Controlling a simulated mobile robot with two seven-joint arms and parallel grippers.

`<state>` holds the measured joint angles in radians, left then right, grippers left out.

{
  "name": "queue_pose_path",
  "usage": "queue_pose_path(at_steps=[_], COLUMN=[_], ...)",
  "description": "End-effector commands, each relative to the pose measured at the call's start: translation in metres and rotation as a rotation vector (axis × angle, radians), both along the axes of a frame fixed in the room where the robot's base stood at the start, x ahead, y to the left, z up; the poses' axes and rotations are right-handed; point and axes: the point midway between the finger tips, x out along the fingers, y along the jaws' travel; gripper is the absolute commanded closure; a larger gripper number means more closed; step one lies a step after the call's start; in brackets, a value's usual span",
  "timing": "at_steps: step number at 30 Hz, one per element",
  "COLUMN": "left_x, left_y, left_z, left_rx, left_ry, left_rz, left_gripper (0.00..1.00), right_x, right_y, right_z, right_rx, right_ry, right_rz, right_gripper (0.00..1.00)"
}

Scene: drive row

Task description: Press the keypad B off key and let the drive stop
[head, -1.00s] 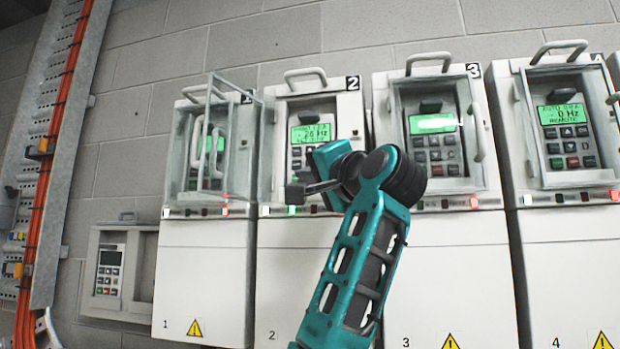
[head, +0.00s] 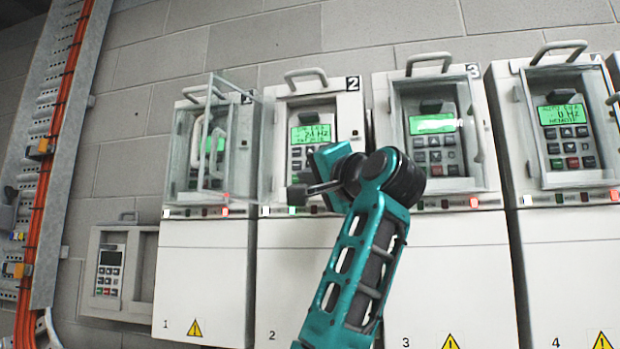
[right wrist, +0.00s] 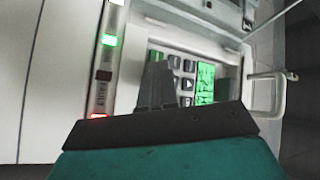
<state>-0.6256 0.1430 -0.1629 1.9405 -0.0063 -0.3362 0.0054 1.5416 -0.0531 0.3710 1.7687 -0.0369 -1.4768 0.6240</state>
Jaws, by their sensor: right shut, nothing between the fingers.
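Drive 2 (head: 285,255) is the second white cabinet from the left. Its keypad (head: 299,153), with a lit green display (head: 311,134), is uncovered and partly hidden by my right gripper. I take this as keypad B; its letter and off key cannot be made out. My right gripper (head: 297,195) is shut and empty, in front of the lower part of this keypad. In the right wrist view the shut fingers (right wrist: 157,85) overlap the edge of the keys (right wrist: 188,66), beside the green display (right wrist: 206,80). Contact cannot be told. My left gripper is not in view.
Drive 1 (head: 200,270) has a clear cover (head: 244,140) standing out beside drive 2. Drive 3 (head: 455,265) and drive 4 (head: 575,260) stand to the right. A small grey panel (head: 118,310) is at lower left, near orange cables (head: 58,130).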

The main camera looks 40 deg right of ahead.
Motion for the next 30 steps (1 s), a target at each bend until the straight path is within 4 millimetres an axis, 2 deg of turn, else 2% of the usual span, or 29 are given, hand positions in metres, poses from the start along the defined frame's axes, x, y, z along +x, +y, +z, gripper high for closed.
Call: queue_pose_path(at_steps=[30], left_x=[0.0], left_y=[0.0], left_z=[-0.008], left_rx=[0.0], left_ry=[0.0], left_rz=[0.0], left_gripper=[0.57], right_x=[-0.015], right_y=[0.018], right_z=[-0.001], right_rx=[-0.001], right_ry=[-0.003], right_rz=[0.0], right_gripper=[1.0])
